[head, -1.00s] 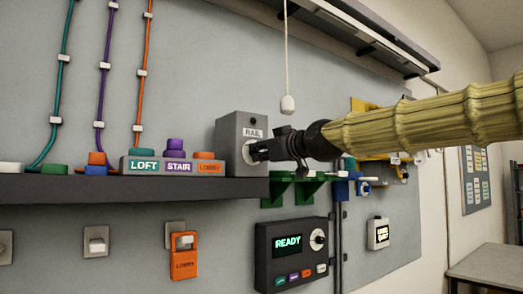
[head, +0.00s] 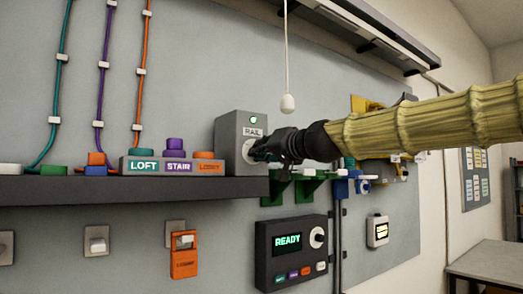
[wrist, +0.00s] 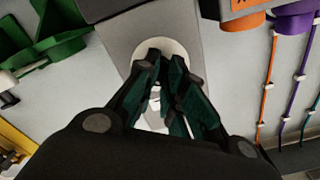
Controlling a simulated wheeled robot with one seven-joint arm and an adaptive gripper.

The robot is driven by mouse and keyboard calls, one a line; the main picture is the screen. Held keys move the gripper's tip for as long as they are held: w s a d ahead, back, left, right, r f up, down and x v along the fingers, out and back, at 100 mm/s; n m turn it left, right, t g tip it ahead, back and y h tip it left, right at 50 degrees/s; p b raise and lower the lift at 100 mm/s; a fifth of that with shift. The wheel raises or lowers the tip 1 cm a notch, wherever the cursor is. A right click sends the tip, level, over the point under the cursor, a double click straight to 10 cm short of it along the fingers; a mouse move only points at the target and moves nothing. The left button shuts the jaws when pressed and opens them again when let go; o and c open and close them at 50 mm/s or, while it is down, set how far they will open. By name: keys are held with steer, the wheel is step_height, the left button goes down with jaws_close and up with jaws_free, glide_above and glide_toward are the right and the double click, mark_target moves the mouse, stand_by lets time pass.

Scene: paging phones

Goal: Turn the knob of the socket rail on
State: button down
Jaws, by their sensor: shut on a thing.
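The socket rail box (head: 232,130) is a grey housing labelled RAIL at the right end of the dark shelf. A small lamp (head: 253,119) above the label glows green. My gripper (head: 258,150) is at the front face of the box, its fingers shut on the knob. In the wrist view the fingers (wrist: 160,70) close together over the round white plate (wrist: 172,48) of the knob. The knob itself is mostly hidden by the fingers.
A block labelled LOFT, STAIR and LOBBY (head: 170,167) sits left of the box on the shelf (head: 120,188). A READY panel (head: 290,254) is mounted below. A pull cord (head: 288,103) hangs near my arm. Green brackets (head: 300,187) sit under the gripper.

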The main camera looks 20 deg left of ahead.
steer(key=shift+m, duration=0.9)
steer(key=shift+r, duration=0.1)
steer(key=c, duration=1.5)
jaws_free()
steer(key=shift+w, duration=0.1)
steer(key=v, duration=1.2)
steer(key=shift+f, duration=0.2)
